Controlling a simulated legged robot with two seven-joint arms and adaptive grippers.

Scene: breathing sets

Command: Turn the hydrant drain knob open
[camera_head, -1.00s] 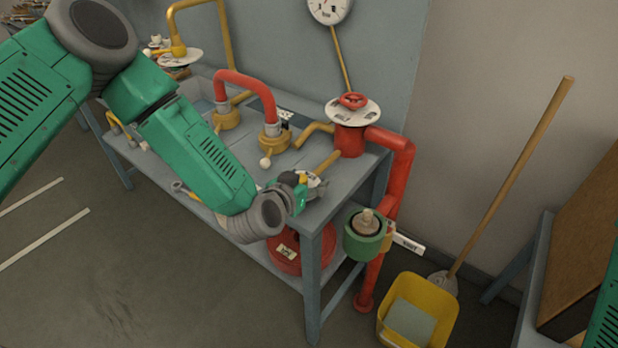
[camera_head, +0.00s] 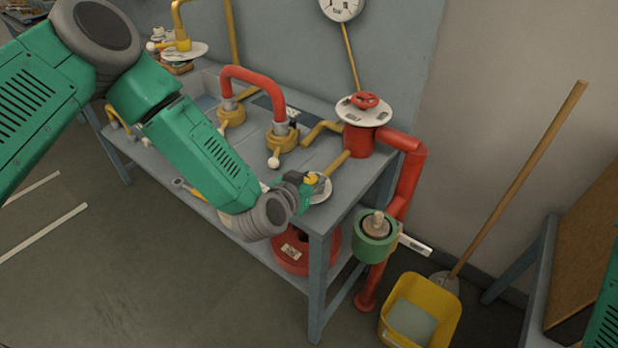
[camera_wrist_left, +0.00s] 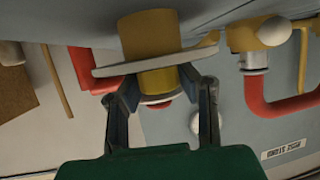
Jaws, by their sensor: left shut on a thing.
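The red hydrant (camera_head: 358,142) stands at the bench's right end, with a white plate and red handwheel (camera_head: 364,100) on top. A yellow pipe (camera_head: 337,163) slants from it down toward my left gripper. My left gripper (camera_head: 307,182) is at a yellow knob (camera_head: 312,178) with a pale round plate (camera_head: 322,190) beside it. In the left wrist view, my left gripper (camera_wrist_left: 160,95) is shut on the yellow knob (camera_wrist_left: 158,80), one finger on each side, with the plate just beyond the fingertips. The knob's turned angle cannot be told. My right gripper is out of view.
A red bent pipe (camera_head: 250,77) with yellow fittings stands on the bench (camera_head: 215,160). A green coupling (camera_head: 374,238) hangs off the bench's right end. Floor at left is clear.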

